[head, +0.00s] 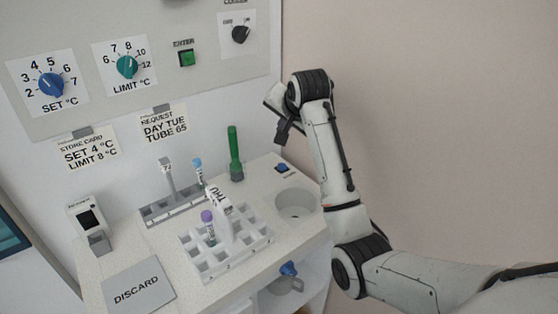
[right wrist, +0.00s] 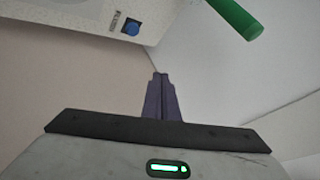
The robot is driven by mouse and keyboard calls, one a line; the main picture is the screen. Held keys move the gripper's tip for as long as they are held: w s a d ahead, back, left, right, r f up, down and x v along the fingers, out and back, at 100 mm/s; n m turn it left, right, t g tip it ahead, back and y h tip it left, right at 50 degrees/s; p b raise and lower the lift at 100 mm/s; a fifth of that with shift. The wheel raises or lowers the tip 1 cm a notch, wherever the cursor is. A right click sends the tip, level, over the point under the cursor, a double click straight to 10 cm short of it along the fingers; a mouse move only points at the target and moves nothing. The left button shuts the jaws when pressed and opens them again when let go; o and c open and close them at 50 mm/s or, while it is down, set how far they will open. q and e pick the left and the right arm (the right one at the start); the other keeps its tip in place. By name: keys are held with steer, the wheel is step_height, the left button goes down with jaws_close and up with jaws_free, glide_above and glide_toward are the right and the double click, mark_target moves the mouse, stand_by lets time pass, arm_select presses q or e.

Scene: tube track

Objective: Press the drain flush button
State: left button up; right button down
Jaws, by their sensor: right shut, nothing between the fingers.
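The blue drain flush button (head: 282,168) sits on a small dark plate on the counter, just behind the round drain basin (head: 295,204). The blue button also shows in the right wrist view (right wrist: 132,28), at upper left. My right gripper (head: 281,138) hangs above and behind the button, apart from it, with its tips pointing down. In the right wrist view its dark fingers (right wrist: 160,92) are together with nothing between them. My left gripper is in neither view.
A green tube (head: 235,154) stands upright left of my right gripper. A white rack (head: 222,262) with a purple-capped tube (head: 208,228) and a grey rack (head: 178,212) stand further left. The wall panel (head: 190,95) with knobs rises behind. A plain wall is at right.

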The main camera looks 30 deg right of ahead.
steer(key=shift+f+b, duration=0.45)
steer(key=shift+f, duration=3.95)
steer(key=shift+f, duration=0.15)
steer(key=shift+f, duration=0.25)
steer(key=shift+f+p, duration=0.3)
steer(key=shift+f, duration=0.2)
steer(key=shift+r, duration=0.9)
steer(key=shift+r, duration=2.5)
